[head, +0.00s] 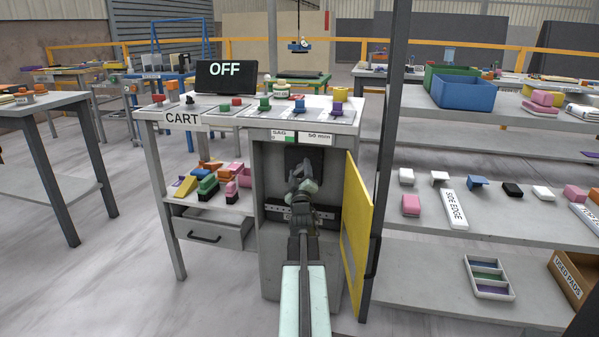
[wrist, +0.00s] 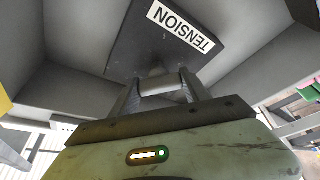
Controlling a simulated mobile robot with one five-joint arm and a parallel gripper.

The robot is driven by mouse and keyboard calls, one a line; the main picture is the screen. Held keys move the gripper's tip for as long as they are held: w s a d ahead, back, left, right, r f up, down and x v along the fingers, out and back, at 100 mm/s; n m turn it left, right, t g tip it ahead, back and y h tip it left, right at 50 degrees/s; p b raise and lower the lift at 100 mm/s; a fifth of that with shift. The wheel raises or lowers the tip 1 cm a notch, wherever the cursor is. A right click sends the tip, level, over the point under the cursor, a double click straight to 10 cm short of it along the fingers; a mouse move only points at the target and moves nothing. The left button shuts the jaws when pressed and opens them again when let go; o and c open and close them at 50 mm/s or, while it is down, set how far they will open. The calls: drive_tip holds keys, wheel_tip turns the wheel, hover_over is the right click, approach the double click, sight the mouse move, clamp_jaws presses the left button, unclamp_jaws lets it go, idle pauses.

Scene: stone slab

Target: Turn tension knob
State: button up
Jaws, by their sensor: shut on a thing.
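The tension knob (wrist: 163,84) is a grey grip in front of a dark plate (wrist: 150,45) labelled TENSION in the wrist view. My gripper (wrist: 160,97) is shut on the knob, with one finger on each side of it. In the head view my gripper (head: 303,180) reaches into the open compartment of the cart bench, just in front of the dark plate (head: 293,157). The knob is hidden behind my gripper there.
A yellow door (head: 357,235) stands open close to the right of my arm. Compartment walls surround my gripper. The bench (head: 258,117) carries colored knobs and a black display (head: 226,76) reading OFF. A drawer (head: 214,232) is at left, shelves (head: 462,232) at right.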

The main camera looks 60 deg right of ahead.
drive_tip(key=shift+d+m, duration=0.15)
drive_tip(key=shift+m, duration=0.15)
drive_tip(key=shift+m+b, duration=0.3)
drive_tip(key=m+g+h, duration=0.1)
drive_tip(key=m, duration=0.1)
drive_tip(key=m+g+h+b, duration=0.1)
drive_tip(key=m, duration=0.2)
drive_tip(key=shift+w+m+h+b, duration=0.1)
drive_tip(key=shift+m+h+b, duration=0.2)
drive_tip(key=m+g, duration=0.2)
drive_tip(key=m, duration=0.1)
drive_tip(key=m+g+h, duration=0.1)
drive_tip(key=m+g, duration=0.1)
drive_tip(key=m, duration=0.2)
drive_tip(key=shift+r, duration=0.1)
drive_tip(key=shift+m+h, duration=0.3)
drive_tip(key=shift+m, duration=0.3)
drive_tip(key=shift+s, duration=0.2)
drive_tip(key=o, duration=1.4)
